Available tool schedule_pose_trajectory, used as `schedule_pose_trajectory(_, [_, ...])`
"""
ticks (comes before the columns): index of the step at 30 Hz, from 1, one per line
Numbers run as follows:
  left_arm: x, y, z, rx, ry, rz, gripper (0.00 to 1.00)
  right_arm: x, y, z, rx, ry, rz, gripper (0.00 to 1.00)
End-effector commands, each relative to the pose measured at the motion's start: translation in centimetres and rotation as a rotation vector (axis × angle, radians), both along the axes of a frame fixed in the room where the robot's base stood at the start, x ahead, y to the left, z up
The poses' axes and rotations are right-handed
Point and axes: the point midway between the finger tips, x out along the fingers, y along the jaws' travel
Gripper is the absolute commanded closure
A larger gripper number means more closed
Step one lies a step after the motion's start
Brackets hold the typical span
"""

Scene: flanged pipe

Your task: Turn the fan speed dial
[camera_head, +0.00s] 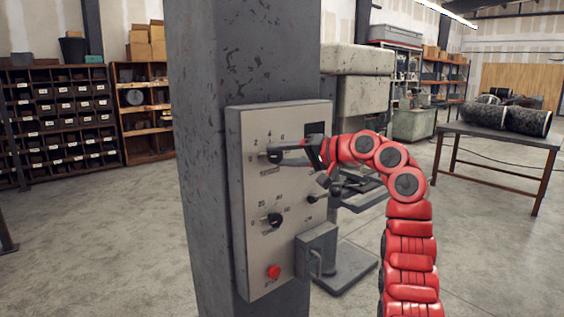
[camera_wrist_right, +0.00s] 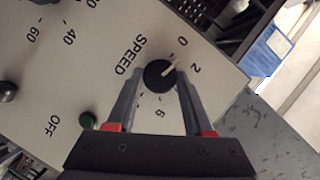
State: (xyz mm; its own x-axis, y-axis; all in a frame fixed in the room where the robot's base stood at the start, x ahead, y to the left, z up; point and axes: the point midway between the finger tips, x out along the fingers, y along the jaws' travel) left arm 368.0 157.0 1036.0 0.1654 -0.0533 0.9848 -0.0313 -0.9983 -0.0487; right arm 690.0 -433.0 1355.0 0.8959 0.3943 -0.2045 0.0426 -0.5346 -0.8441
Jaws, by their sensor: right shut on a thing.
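The fan speed dial (camera_wrist_right: 158,76) is a round black knob with a pale pointer, beside the word SPEED and a number scale. Its pointer aims between the 0 and the 2. In the head view the dial (camera_head: 273,156) is at the upper part of the grey control panel (camera_head: 262,187). My right gripper (camera_wrist_right: 158,82) is shut on the dial, one finger on each side of it. In the head view the right gripper (camera_head: 281,154) reaches the dial from the right. My left gripper is not in view.
The panel is fixed to a thick grey column (camera_head: 205,140). A lower black knob (camera_head: 272,220), a red button (camera_head: 273,271) and a grey box (camera_head: 316,252) sit below the dial. A green button (camera_wrist_right: 88,120) is near the right gripper. A table (camera_head: 495,136) stands at the right.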

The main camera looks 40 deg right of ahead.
Motion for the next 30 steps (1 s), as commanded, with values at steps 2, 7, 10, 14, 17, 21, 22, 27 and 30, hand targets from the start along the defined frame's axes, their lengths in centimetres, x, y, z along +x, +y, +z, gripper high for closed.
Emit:
schedule_pose_trajectory(2, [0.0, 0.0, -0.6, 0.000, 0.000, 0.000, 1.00, 0.0, 0.1, -0.3, -0.052, 0.000, 0.001, 1.00])
schedule_pose_trajectory(7, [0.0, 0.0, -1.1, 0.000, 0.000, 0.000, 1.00, 0.0, 0.2, -0.2, -0.143, -0.008, 0.003, 1.00])
schedule_pose_trajectory(10, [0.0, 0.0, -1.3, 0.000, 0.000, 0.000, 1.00, 0.0, 0.2, -0.1, -0.182, -0.013, 0.001, 1.00])
schedule_pose_trajectory(14, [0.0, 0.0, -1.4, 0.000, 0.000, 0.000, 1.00, 0.0, 0.2, 0.0, -0.214, -0.016, 0.002, 1.00])
schedule_pose_trajectory(17, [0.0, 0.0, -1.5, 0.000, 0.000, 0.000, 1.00, 0.0, 0.2, 0.0, -0.227, -0.016, 0.001, 1.00])
schedule_pose_trajectory(21, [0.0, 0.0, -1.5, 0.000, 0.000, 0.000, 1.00, 0.0, 0.1, 0.0, -0.234, -0.016, 0.001, 1.00])
schedule_pose_trajectory(22, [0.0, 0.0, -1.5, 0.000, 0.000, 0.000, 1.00, 0.0, 0.1, 0.0, -0.234, -0.016, 0.001, 1.00])
schedule_pose_trajectory(27, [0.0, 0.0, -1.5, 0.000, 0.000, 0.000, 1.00, 0.0, 0.1, 0.0, -0.234, -0.016, 0.002, 1.00])
schedule_pose_trajectory(30, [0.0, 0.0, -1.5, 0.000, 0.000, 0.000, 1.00, 0.0, 0.2, 0.0, -0.234, -0.016, 0.002, 0.47])
